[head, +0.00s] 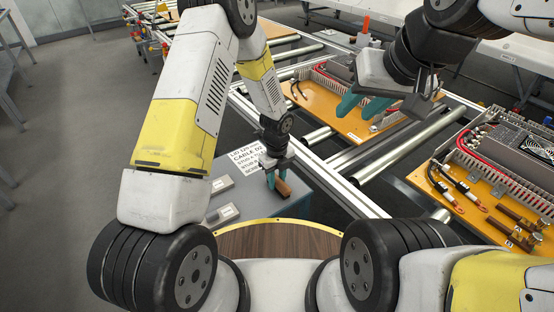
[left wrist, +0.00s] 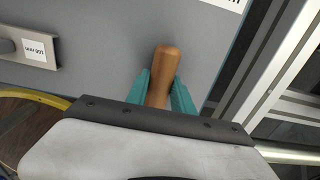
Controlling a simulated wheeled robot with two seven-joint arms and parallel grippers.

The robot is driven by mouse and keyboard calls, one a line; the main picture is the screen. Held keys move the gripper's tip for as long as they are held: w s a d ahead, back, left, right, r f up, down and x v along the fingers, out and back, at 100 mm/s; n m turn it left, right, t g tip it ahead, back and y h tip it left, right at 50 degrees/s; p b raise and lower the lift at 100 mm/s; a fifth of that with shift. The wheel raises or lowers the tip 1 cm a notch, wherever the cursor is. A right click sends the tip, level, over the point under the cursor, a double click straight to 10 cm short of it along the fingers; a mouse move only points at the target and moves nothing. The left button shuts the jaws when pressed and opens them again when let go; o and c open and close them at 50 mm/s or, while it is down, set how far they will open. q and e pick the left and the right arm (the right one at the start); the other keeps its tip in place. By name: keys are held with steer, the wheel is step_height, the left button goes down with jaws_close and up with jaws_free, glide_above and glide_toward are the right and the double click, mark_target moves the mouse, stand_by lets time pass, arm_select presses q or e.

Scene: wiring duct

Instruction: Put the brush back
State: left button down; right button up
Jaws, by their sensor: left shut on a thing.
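My left gripper (head: 277,178) is shut on the brush and holds it over the grey surface. The brush shows as a short brown piece (head: 284,188) at the fingertips. In the left wrist view the brush's rounded brown wooden handle (left wrist: 166,65) sticks out between the teal fingers of the left gripper (left wrist: 162,90). The bristles do not show in either view. I cannot tell whether the brush touches the surface. My right gripper (head: 362,105) is open and empty, with its teal fingers apart above an orange panel.
The grey surface (head: 243,206) holds a printed sign (head: 245,157) and grey labelled blocks (head: 222,214). One labelled block (left wrist: 35,50) shows in the left wrist view. Orange panels with wiring (head: 340,120) (head: 480,200) lie on the roller conveyor (head: 400,150). A metal rail separates it from the grey surface.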

arm_select(q)
steer(key=shift+f, duration=0.1)
steer(key=c, duration=1.1)
jaws_free()
steer(key=s+a+r+n+t, duration=0.1)
steer(key=s+a+r+n, duration=0.2)
steer(key=r, duration=0.7)
steer(key=s+a+r+n+t, duration=0.1)
steer(key=a+r+n, duration=0.3)
steer(key=r, duration=0.7)
steer(key=s+a+r+n+t, duration=0.1)
steer(key=s+a+r+n, duration=0.1)
steer(key=r+n, duration=0.6)
steer(key=s+a+r+n+t+h, duration=0.1)
steer(key=s+a+r+n, duration=0.1)
steer(key=s+r+n, duration=0.4)
steer(key=s+a+r+n+t+h, duration=0.1)
steer(key=s+a+r+n+t, duration=0.1)
steer(key=s+r+n, duration=0.4)
steer(key=shift+s+a+n, duration=0.4)
steer(key=shift+s+n, duration=0.2)
steer(key=shift+s, duration=0.5)
